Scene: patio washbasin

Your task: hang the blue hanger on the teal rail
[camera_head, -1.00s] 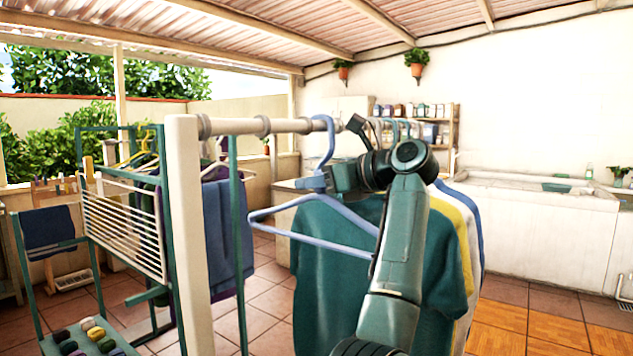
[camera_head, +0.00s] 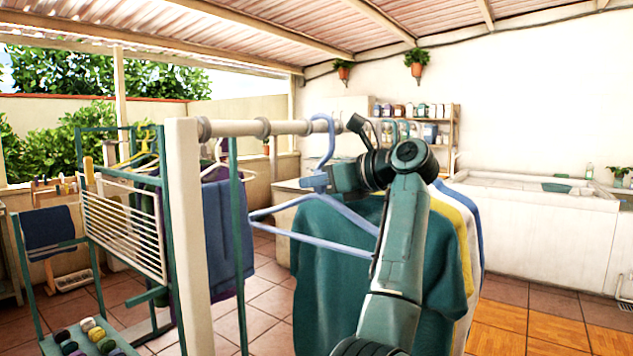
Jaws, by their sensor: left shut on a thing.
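The blue hanger (camera_head: 318,242) is empty and hangs in the air in the middle of the view, slightly tilted. My left gripper (camera_head: 319,181) is shut on its neck, just below the hook. The hook's top is level with the pale rail (camera_head: 290,127) and overlaps it in the picture; I cannot tell whether it rests on it. A teal frame (camera_head: 82,150) with a teal top bar stands at the left, with yellow hangers at it; which bar is the teal rail is unclear. My right gripper is not in view.
A thick cream post (camera_head: 187,230) and a thin teal upright (camera_head: 237,220) stand left of the hanger. Teal, yellow and white shirts (camera_head: 325,270) hang close behind it. Blue and purple cloths (camera_head: 222,235) hang behind the post. A white slatted rack (camera_head: 122,228) is at the left.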

